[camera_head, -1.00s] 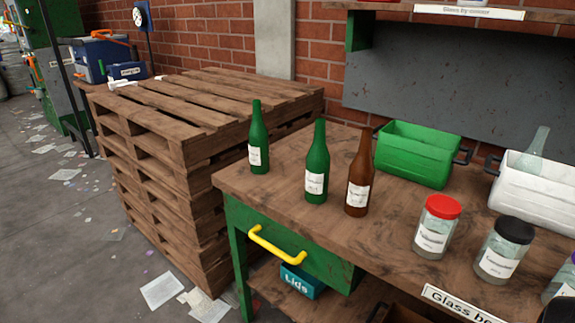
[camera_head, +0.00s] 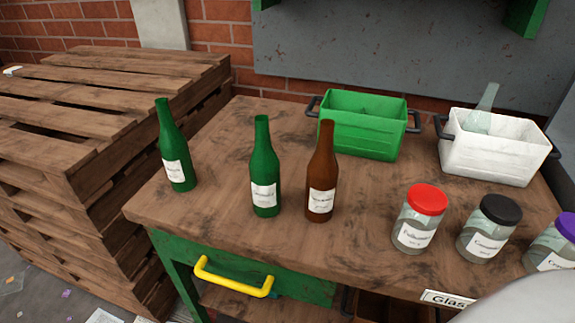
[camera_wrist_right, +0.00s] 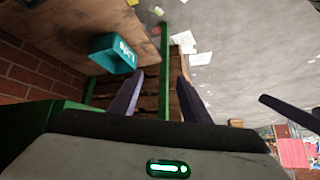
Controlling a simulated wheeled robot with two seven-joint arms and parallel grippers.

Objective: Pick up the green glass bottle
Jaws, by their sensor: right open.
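Two green glass bottles stand upright on the wooden tabletop (camera_head: 232,230) in the head view. One green bottle (camera_head: 175,152) is near the table's left edge. The other green bottle (camera_head: 264,168) stands to its right, close beside a brown bottle (camera_head: 322,172). Both green bottles have white labels. My right gripper (camera_wrist_right: 160,88) shows in the right wrist view with its two dark fingers apart and nothing between them. No bottle shows in that view. My left gripper is in neither current view.
A green bin (camera_head: 362,133) and a white bin (camera_head: 495,157) holding a clear bottle stand behind. Lidded jars, including a red-lidded one (camera_head: 420,218), stand at right. A pallet stack (camera_head: 75,165) is left of the table. A teal lids box (camera_wrist_right: 112,55) shows in the wrist view.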

